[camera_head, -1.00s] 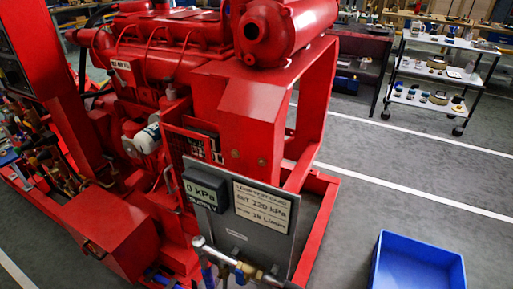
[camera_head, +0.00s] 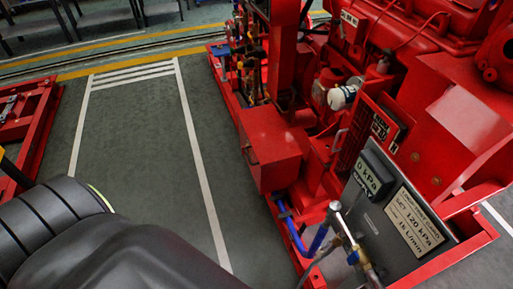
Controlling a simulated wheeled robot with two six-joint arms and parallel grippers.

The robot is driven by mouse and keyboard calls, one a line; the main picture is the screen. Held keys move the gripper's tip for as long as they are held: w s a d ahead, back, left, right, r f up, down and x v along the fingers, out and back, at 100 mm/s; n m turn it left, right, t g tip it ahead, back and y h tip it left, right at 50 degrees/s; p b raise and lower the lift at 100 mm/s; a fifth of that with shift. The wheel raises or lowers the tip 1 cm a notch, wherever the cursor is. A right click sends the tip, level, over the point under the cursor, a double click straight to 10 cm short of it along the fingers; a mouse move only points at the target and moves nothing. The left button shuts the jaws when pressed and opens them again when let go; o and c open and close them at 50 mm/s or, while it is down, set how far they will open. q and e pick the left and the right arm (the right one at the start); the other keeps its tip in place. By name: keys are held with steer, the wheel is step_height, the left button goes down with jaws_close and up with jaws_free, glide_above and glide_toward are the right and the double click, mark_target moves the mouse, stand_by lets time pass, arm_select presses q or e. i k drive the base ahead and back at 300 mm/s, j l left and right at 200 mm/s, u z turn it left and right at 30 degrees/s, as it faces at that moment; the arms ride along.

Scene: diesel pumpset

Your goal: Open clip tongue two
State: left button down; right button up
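The red diesel pumpset (camera_head: 448,118) fills the right side of the head view. A red box (camera_head: 268,150) sits on its near left side, and a white cylindrical part (camera_head: 342,97) is above and right of it. I cannot pick out a clip tongue at this size. A grey panel (camera_head: 378,228) at the front carries a display reading 0 kPa (camera_head: 370,172) and a label reading 120 kPa (camera_head: 415,222). A dark rounded part of mine covers the lower left. Neither gripper is in view.
A blue hose (camera_head: 289,228) and a metal pipe with a valve (camera_head: 352,245) stand in front of the panel. Another red frame (camera_head: 28,130) is at the left. The grey floor (camera_head: 145,140) between the red frames has white lines and is clear.

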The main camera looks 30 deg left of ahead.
mark_target(287, 213)
steer(key=u, duration=0.75)
